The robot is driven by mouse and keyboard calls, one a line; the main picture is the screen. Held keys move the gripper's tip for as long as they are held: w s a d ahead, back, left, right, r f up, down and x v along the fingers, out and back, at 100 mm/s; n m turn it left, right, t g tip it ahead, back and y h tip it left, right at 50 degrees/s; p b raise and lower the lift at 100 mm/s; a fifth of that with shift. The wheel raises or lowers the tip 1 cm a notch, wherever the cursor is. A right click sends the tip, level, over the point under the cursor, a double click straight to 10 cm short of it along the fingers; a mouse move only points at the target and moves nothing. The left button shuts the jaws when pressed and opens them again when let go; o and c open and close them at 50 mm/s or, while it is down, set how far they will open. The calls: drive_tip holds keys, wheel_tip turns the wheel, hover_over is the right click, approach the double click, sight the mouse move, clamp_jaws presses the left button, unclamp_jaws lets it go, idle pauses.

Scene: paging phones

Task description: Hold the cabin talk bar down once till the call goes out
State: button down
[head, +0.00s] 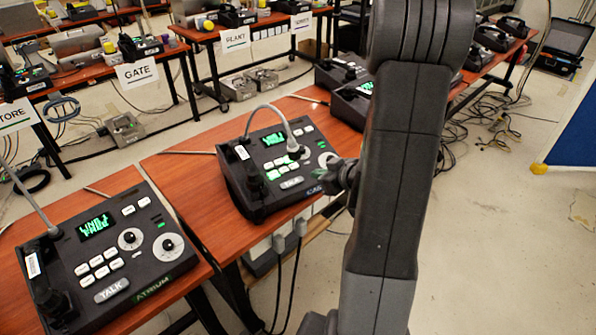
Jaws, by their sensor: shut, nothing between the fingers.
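The middle paging phone (255,205) stands on a red-brown table, with a label starting "CA" (314,190) partly hidden by my gripper. Its pale TALK bar (291,183) is at its front edge. Its screen (273,138) glows green and a gooseneck microphone (262,110) arches over its panel. My gripper (328,178) is shut and empty, at the right front corner of this phone, just right of the TALK bar. I cannot tell whether it touches the phone. My arm hides what lies behind it.
The ATRIUM phone (110,250), with its own TALK bar (112,290), stands on the table to the left. More phones (350,100) stand behind to the right. Tables with GATE (137,74) and PLANT (235,39) signs are at the back. Cables (296,270) hang below the middle phone.

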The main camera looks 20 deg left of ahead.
drive_tip(key=shift+s, duration=0.1)
approach(290, 180)
drive_tip(key=w+a+r, duration=0.1)
drive_tip(key=a, duration=0.3)
drive_tip(key=shift+w+a+f, duration=0.1)
drive_tip(key=shift+w+f, duration=0.1)
drive_tip(key=shift+f, duration=0.3)
drive_tip(key=shift+w+a+f, duration=0.1)
drive_tip(key=shift+w+f, duration=0.15)
drive_tip(key=shift+f, duration=0.25)
drive_tip(key=shift+w+a+f, duration=0.15)
drive_tip(key=shift+f, duration=0.75)
drive_tip(key=shift+f, duration=0.15)
